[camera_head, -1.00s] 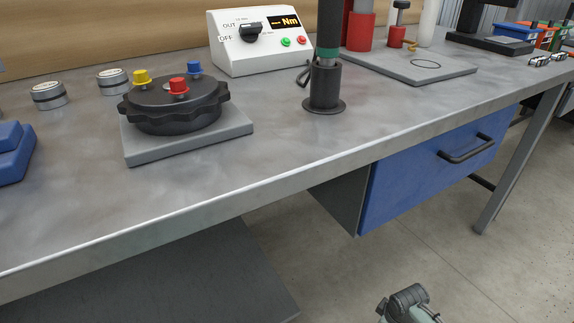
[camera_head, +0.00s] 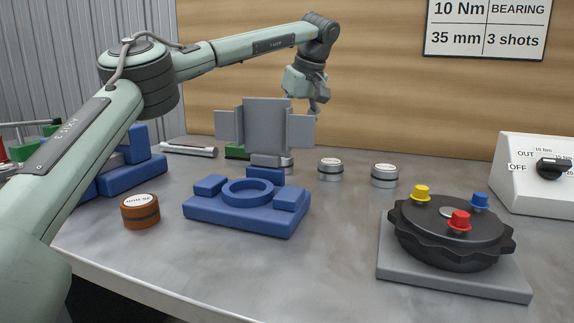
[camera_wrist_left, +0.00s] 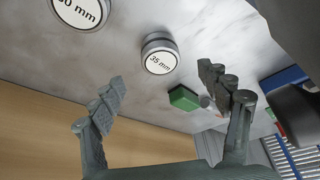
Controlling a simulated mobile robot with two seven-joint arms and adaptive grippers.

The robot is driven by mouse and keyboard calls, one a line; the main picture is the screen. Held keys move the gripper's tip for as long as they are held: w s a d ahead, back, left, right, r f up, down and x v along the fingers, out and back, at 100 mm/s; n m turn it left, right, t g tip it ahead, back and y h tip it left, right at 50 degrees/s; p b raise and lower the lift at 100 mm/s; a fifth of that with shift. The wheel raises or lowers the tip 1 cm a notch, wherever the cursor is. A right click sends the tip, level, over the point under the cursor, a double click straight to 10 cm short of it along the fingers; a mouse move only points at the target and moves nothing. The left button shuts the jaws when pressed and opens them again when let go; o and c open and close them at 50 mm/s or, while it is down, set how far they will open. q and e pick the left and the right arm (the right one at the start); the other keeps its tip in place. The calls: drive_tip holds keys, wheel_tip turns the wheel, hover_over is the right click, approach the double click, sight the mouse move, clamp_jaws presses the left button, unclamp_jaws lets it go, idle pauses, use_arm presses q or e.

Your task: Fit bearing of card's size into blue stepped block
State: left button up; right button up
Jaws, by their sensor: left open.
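The card (camera_head: 486,25) on the back wall reads 10 Nm, BEARING, 35 mm, 3 shots. A silver bearing labelled 35 mm (camera_wrist_left: 158,56) lies ahead of my left fingers in the left wrist view, apart from them. My left gripper (camera_head: 316,108) is open and empty, raised above the back of the bench; its spread fingers show in the left wrist view (camera_wrist_left: 165,88). The blue stepped block (camera_head: 225,217) sits mid-bench with a round, empty-looking recess on top. In the head view, silver bearings (camera_head: 330,168) stand behind it, labels too small to read. My right gripper is out of view.
A grey winged panel (camera_head: 266,125) rises behind the block. A black knobbed fixture (camera_head: 450,235) and white torque box (camera_head: 540,185) occupy the right. Bare bench lies in front.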

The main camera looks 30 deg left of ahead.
sight(281, 163)
use_arm(q)
drive_tip(key=x, duration=0.6)
drive_tip(key=shift+w+a+f, duration=0.1)
drive_tip(key=shift+a+f, duration=0.15)
drive_tip(key=shift+a, duration=0.1)
drive_tip(key=c, duration=1.5)
drive_tip(key=shift+r, duration=0.1)
drive_tip(key=shift+r, duration=0.15)
